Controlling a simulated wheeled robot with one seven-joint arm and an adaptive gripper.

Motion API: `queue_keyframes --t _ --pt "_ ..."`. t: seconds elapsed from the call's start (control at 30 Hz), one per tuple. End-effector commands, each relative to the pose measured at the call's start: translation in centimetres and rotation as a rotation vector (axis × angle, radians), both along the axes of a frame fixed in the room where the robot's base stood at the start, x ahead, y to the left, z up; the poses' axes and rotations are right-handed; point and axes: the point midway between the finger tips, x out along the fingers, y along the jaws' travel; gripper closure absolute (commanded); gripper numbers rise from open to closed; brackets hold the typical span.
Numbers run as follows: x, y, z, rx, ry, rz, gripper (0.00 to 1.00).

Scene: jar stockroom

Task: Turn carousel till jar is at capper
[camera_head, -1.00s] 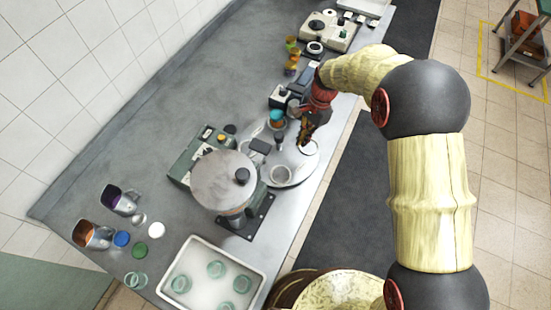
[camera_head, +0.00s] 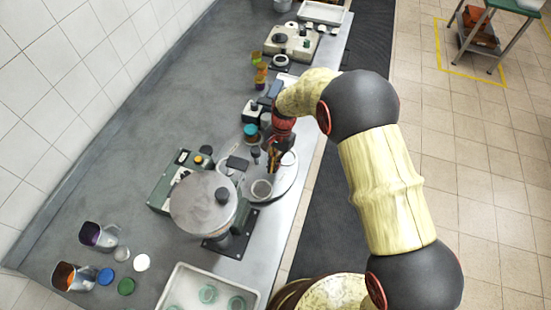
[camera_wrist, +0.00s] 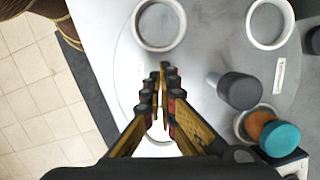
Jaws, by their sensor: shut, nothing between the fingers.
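The carousel is a pale grey disc (camera_head: 284,186) on the bench, with white ring holders (camera_head: 261,189) around its edge. A jar with a teal lid and orange contents (camera_head: 251,132) is at its far side; in the wrist view the jar (camera_wrist: 280,138) is at a ring at lower right. A dark-tipped upright peg (camera_wrist: 238,90) stands on the disc between my gripper and the jar. My gripper (camera_wrist: 163,75) is shut and empty over the disc, apart from the peg; it also shows in the head view (camera_head: 272,162). I cannot tell for sure which machine is the capper.
A machine with a round grey top (camera_head: 203,202) stands close left of the carousel.

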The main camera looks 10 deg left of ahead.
Motion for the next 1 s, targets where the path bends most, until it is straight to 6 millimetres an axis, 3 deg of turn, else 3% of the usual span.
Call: queue_keyframes --t 0.1,0.3,1.0 --pt "-0.4 0.1 -1.6 0.0 0.0 0.0 1.0" --pt "-0.6 0.3 -2.8 0.001 0.0 0.0 1.0" --pt "-0.9 0.4 -2.8 0.001 -0.002 -0.039 1.0"
